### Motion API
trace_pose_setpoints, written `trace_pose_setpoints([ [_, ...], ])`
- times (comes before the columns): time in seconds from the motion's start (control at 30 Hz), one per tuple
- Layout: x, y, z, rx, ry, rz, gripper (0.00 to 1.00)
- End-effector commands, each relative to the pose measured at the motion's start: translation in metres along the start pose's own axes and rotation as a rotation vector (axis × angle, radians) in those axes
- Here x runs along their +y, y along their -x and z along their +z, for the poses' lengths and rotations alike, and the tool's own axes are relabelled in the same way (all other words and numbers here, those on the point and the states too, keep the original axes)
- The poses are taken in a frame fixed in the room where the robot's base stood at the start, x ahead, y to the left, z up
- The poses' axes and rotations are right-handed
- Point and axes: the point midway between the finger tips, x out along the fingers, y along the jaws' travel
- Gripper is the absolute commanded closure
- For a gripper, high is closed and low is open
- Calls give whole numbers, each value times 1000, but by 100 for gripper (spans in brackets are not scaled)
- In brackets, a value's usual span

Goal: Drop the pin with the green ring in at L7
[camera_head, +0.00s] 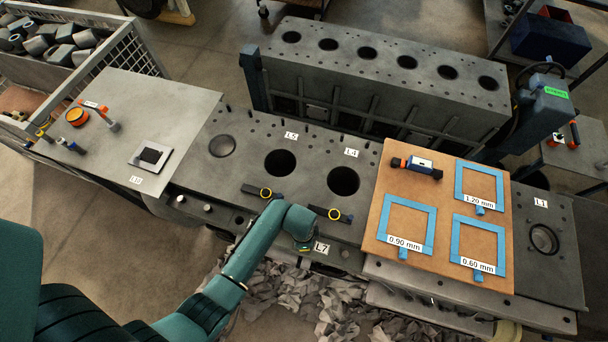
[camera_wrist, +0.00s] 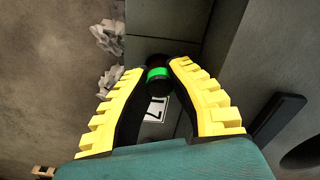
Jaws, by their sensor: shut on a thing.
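The pin with the green ring (camera_wrist: 158,73) is dark, with a bright green band, and sits between the fingertips in the wrist view. My gripper (camera_wrist: 160,69), with yellow ribbed fingers, is shut on it. In the head view my teal arm reaches to the engine block's front edge and hides most of the gripper and the pin. The L7 label (camera_head: 321,248) lies just right of my gripper there. In the wrist view the label (camera_wrist: 156,109) shows partly between the fingers, behind the pin. I cannot make out an opening at L7.
The engine block (camera_head: 231,188) has open bores. A brown board (camera_head: 447,193) with blue frames lies to the right. Crumpled grey material (camera_head: 300,293) lies below the front edge.

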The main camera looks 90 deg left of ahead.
Motion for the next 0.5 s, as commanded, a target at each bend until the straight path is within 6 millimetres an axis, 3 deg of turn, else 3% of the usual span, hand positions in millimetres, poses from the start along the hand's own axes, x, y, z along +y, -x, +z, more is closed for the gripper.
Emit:
trace_pose_setpoints([
  [0.5, -1, -7, 0, 2, 0, -2, 100],
])
